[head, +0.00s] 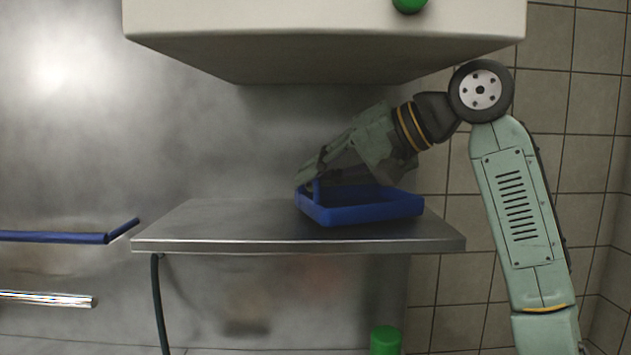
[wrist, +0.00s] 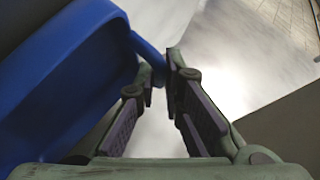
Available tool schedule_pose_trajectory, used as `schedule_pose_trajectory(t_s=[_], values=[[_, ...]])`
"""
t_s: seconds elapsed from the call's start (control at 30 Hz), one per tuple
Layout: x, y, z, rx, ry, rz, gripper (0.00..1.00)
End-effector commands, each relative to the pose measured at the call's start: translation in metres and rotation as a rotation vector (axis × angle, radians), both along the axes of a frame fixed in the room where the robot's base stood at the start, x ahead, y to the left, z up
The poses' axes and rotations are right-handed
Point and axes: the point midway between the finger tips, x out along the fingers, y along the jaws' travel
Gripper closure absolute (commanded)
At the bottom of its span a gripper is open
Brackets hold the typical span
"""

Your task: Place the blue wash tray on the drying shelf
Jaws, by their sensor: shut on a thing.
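The blue wash tray (head: 372,213) is at the right half of the metal drying shelf (head: 190,222) in the head view. It looks level and on or just above the surface; I cannot tell if it touches. My gripper (head: 308,182) reaches over the tray from the right and is shut on its left end. In the wrist view the tray (wrist: 60,85) fills the left side. A blue bar of it runs between my fingertips (wrist: 160,72). The finger contact is partly hidden in the head view.
A pale box-like cabinet (head: 320,35) hangs low above the shelf and my arm. A blue rail (head: 55,237) and a shiny bar (head: 45,299) are at the left. A dark hose (head: 157,300) hangs below the shelf. The shelf's left half is clear.

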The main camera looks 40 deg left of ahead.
Motion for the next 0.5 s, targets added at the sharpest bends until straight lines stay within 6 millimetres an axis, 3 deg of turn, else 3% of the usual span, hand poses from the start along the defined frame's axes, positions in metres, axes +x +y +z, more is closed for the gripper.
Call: schedule_pose_trajectory(t_s=[0.07, 0.4, 0.43, 0.5], values=[[-0.0010, 0.0042, -0.0086, 0.001, -0.002, -0.002, 1.00], [-0.0010, 0.0037, -0.0070, 0.002, -0.001, 0.000, 1.00], [-0.0010, 0.0036, -0.0075, 0.000, 0.000, 0.000, 0.90], [-0.0010, 0.0035, -0.0070, 0.000, -0.001, 0.000, 0.86]])
